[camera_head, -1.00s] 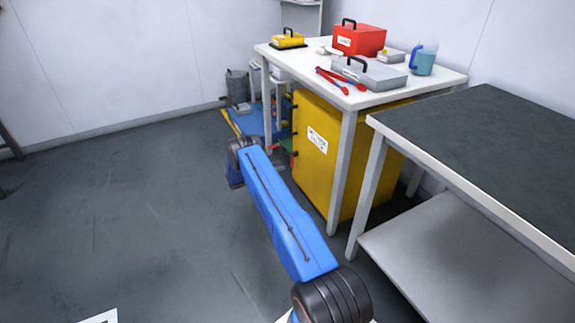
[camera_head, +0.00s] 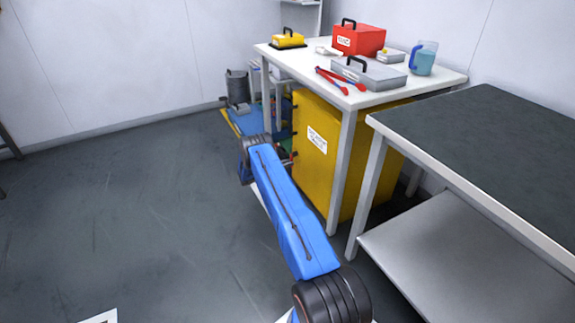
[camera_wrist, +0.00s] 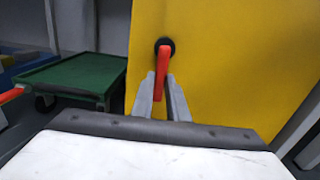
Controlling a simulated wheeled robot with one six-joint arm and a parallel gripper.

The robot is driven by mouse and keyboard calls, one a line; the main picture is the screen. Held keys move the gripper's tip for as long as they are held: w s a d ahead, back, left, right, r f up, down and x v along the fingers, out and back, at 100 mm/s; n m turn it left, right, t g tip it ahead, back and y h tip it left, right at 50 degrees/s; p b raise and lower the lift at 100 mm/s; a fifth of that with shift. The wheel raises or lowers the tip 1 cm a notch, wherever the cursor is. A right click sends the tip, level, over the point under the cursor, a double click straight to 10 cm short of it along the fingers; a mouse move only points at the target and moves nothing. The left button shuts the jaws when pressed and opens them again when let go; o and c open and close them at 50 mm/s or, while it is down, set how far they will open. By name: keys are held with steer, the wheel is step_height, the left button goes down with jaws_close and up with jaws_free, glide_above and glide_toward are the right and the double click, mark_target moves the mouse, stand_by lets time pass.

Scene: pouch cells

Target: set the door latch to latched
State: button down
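The door latch (camera_wrist: 164,62) is a red lever on a round black hub in the wrist view. It hangs down from the hub, close to vertical, its lower end slightly to the left. It is mounted on a plain yellow door (camera_wrist: 225,60). My gripper (camera_wrist: 162,82) is at the lever's lower part, one grey finger on each side. A gap shows between the fingers, so it looks open; whether either finger touches the lever is unclear. In the head view the yellow cabinet (camera_head: 318,175) stands under the white table, and my blue arm hides part of its left side.
A green cart (camera_wrist: 72,75) on casters stands left of the door in the wrist view. The white table (camera_head: 300,62) carries a red toolbox (camera_head: 358,39), a grey case (camera_head: 370,73) and a blue jug (camera_head: 423,60). A dark-topped bench (camera_head: 475,140) is at right. Floor at left is clear.

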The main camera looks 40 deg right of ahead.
steer(key=shift+s+n, duration=0.15)
steer(key=shift+n, duration=0.15)
steer(key=s+a+r+n, duration=0.1)
steer(key=s+r+n, duration=0.3)
steer(key=n, duration=1.2)
steer(key=shift+r, duration=0.25)
steer(key=shift+a+n, duration=0.1)
steer(key=shift+n, duration=0.2)
steer(key=c, duration=1.7)
jaws_free()
steer(key=v, duration=1.7)
steer(key=shift+w+a, duration=0.1)
steer(key=shift+a, duration=0.1)
